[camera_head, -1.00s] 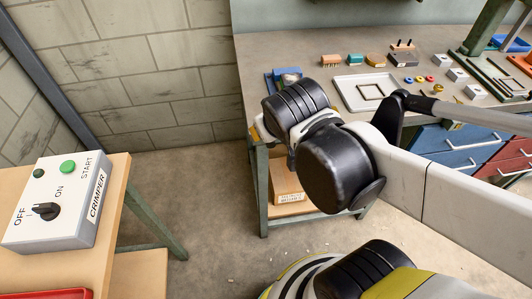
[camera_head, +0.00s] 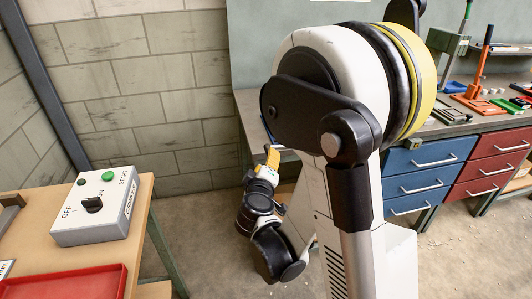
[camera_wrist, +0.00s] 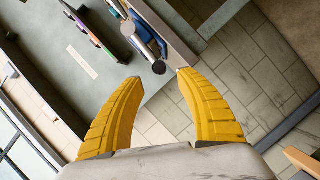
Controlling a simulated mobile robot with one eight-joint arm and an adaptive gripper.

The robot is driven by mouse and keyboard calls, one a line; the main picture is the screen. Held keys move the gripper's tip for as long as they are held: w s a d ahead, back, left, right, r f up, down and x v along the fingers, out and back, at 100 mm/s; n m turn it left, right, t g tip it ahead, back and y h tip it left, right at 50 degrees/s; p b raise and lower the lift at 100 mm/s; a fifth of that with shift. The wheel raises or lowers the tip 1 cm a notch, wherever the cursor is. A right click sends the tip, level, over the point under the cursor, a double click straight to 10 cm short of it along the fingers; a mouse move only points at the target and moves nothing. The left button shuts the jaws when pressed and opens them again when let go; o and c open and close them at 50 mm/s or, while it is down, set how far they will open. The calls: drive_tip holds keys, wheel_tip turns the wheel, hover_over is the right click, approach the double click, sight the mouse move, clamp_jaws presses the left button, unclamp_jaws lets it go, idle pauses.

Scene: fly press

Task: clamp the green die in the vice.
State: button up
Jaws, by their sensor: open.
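My gripper (camera_wrist: 158,82) is open and empty, its two yellow fingers wide apart in the wrist view. In the head view its yellow end (camera_head: 272,158) shows small beside the near left part of the workbench. A blue body (camera_wrist: 148,36) with a grey rod and dark ball end (camera_wrist: 158,67) is beyond the fingertips in the wrist view; it may be the vice, but I cannot be sure. I cannot make out the green die in either current view; my arm covers much of the bench in the head view.
The workbench (camera_head: 455,122) has blue drawers (camera_head: 418,183) and red drawers (camera_head: 492,165). An orange hand press (camera_head: 482,75) and a green press column (camera_head: 449,42) stand on it. A side table at left carries the crimper control box (camera_head: 97,205) and a red tray (camera_head: 65,284).

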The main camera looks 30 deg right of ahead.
drive_tip(key=b+x, duration=0.1)
drive_tip(key=x, duration=0.6)
drive_tip(key=shift+w+d+f+b, duration=0.1)
drive_tip(key=shift+w+d+b, duration=0.05)
drive_tip(key=shift+b, duration=0.15)
clamp_jaws()
